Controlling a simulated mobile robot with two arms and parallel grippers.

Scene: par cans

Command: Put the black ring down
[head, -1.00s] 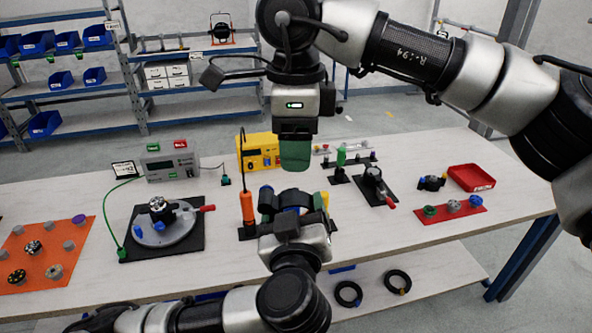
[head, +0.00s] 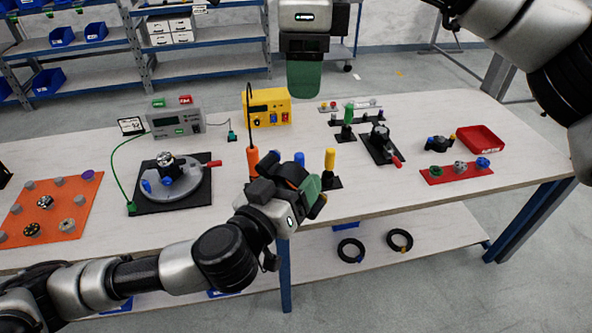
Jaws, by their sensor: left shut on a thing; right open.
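My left gripper (head: 310,188) is above the front edge of the white workbench (head: 400,190), its green finger pads turned to the right. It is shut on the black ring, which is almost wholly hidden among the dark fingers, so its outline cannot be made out. My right gripper (head: 304,78) hangs at the top middle, pointing down, above and behind the bench. It is open and seen side-on, with nothing visible in it.
An orange screwdriver (head: 253,160) and a yellow-handled tool (head: 330,160) stand close beside my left gripper. A turntable fixture (head: 185,190) is to the left, a toggle clamp (head: 380,140) to the right. Two black coils (head: 350,250) lie on the lower shelf. The bench's right front is clear.

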